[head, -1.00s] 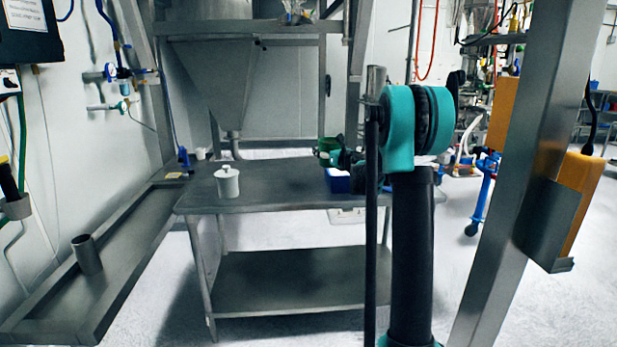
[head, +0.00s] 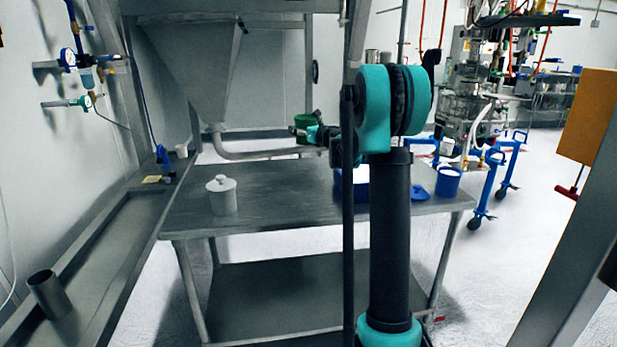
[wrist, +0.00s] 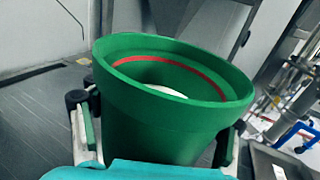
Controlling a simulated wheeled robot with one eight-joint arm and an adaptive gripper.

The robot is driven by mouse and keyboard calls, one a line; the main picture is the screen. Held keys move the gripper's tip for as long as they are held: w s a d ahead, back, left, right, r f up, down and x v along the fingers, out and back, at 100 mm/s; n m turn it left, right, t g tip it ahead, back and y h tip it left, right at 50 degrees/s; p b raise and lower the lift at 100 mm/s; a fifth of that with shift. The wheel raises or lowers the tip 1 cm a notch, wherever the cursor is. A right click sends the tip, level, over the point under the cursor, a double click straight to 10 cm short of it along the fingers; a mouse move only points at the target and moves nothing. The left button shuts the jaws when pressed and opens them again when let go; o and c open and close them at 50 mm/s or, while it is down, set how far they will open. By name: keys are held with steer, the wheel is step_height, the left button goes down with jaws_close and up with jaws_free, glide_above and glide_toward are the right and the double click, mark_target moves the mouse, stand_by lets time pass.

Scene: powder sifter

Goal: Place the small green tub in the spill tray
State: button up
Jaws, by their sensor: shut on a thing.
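The small green tub (wrist: 150,122) fills the middle of the wrist view, upright or nearly so, with an open top, a red ring inside the rim and something pale inside. My gripper (wrist: 160,130) is shut on it, with a finger at each side. In the head view the green tub (head: 304,122) shows small above the back of the steel table, partly hidden by my gripper (head: 312,133). A long shallow steel tray (head: 100,262), which looks like the spill tray, runs along the left, well apart from the tub.
A steel cup (head: 49,294) stands in the long tray. On the table (head: 275,205) are a white lidded pot (head: 222,196), a blue box (head: 345,187) partly behind my arm, and a blue cup (head: 448,182). A hopper (head: 200,60) hangs behind; a post stands at right.

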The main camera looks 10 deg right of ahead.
steer(key=f, duration=2)
steer(key=shift+w+a, duration=0.2)
steer(key=shift+w, duration=0.2)
steer(key=shift+f, duration=0.1)
steer(key=o, duration=1.6)
